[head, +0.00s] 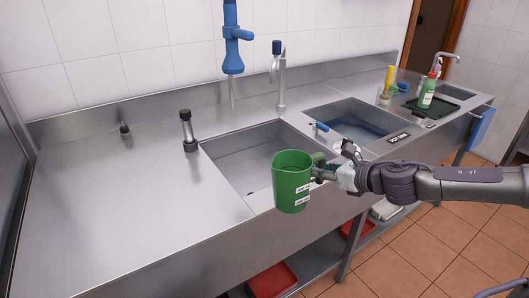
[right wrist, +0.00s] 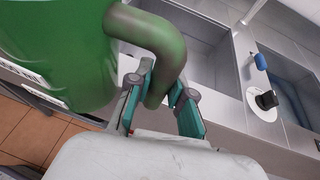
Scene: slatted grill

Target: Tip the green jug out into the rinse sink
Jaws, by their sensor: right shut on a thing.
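The green jug (head: 292,184) hangs upright in the head view, in front of the near edge of the left sink. Its contents cannot be seen. My right gripper (head: 326,172) is shut on the jug's handle; in the right wrist view the fingers (right wrist: 160,98) close around the lower part of the green handle (right wrist: 160,45). The left sink basin (head: 236,160) is bare and lies just behind the jug. A second basin (head: 362,122), labelled "POT SINK", holds bluish water to the right. No basin in view shows a rinse label. My left gripper is out of view.
A blue spray head (head: 233,52) hangs above the back of the left basin, with a tap (head: 280,80) beside it. A black-capped post (head: 187,130) stands at its left rim. Bottles and a black tray (head: 440,106) are at the far right.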

